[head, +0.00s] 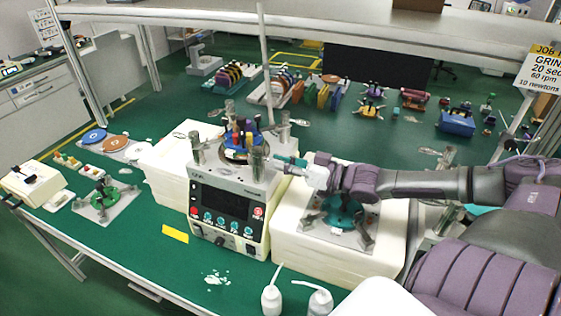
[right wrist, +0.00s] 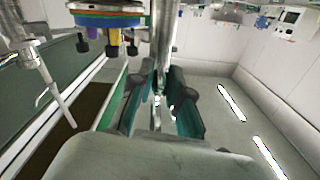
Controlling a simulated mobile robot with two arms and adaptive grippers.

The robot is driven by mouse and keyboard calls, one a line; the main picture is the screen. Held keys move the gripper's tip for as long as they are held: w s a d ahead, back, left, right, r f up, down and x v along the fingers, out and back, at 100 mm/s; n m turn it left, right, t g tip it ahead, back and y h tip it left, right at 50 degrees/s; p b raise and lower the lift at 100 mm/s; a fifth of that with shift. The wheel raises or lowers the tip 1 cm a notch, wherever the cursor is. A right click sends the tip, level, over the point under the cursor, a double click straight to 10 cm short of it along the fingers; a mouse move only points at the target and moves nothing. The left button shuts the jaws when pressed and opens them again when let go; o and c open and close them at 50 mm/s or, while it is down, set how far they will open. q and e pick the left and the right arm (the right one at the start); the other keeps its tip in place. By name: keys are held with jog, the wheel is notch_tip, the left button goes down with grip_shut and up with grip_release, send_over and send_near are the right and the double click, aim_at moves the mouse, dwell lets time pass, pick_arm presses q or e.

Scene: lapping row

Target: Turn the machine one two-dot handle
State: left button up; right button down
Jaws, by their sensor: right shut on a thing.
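A white lapping machine (head: 226,205) with a dark display, teal knobs and a red button stands at the middle of the bench. On its top are a round plate with coloured pieces (head: 243,137) and several upright grey posts. My right gripper (head: 279,161) reaches in from the right, shut on the front right post, the handle (head: 258,158). In the right wrist view, its teal fingers (right wrist: 158,105) lie on both sides of the metal handle (right wrist: 164,35). I cannot make out any dots on it. My left gripper is not in view.
White blocks flank the machine; the right block (head: 365,255) bears a plate with a teal disc under my arm. Two white bottles (head: 271,298) stand at the front. A yellow label (head: 175,233) lies front left. Coloured racks (head: 320,92) stand behind.

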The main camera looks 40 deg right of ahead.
jog(key=c, duration=1.1)
grip_release()
jog(key=shift+r, duration=0.1)
jog(key=shift+d+r, duration=0.1)
jog(key=shift+r, duration=4.8)
